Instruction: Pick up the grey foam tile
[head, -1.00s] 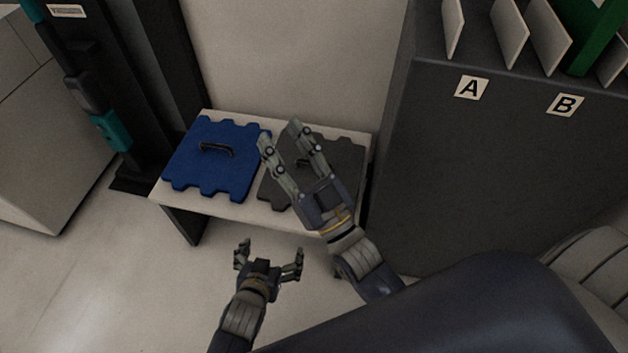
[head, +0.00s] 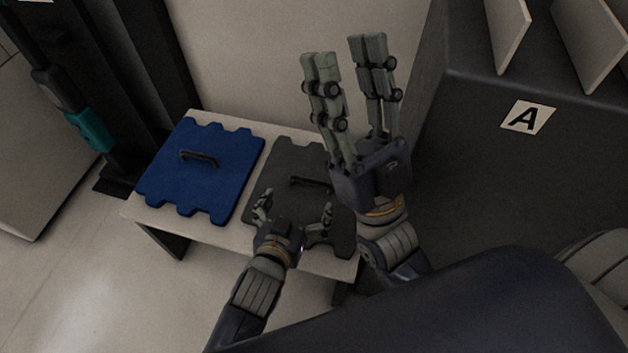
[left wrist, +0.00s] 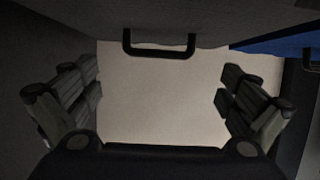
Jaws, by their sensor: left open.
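The grey foam tile (head: 283,155) lies flat on a pale bench (head: 200,226), with a dark handle (head: 311,183) on top. My left gripper (head: 296,207) is open and empty over the front part of this tile, just in front of the handle in the head view. In the left wrist view the handle (left wrist: 160,50) shows beyond the spread fingers, centred between them, with the grey tile (left wrist: 160,15) at the top; the fingers are apart from the handle. My right gripper (head: 346,55) is open and empty, raised high and covering the tile's right side in the head view.
A blue foam tile (head: 200,190) with its own handle lies left of the grey one; it also shows in the left wrist view (left wrist: 270,44). A dark post with a teal part (head: 88,130) stands left.

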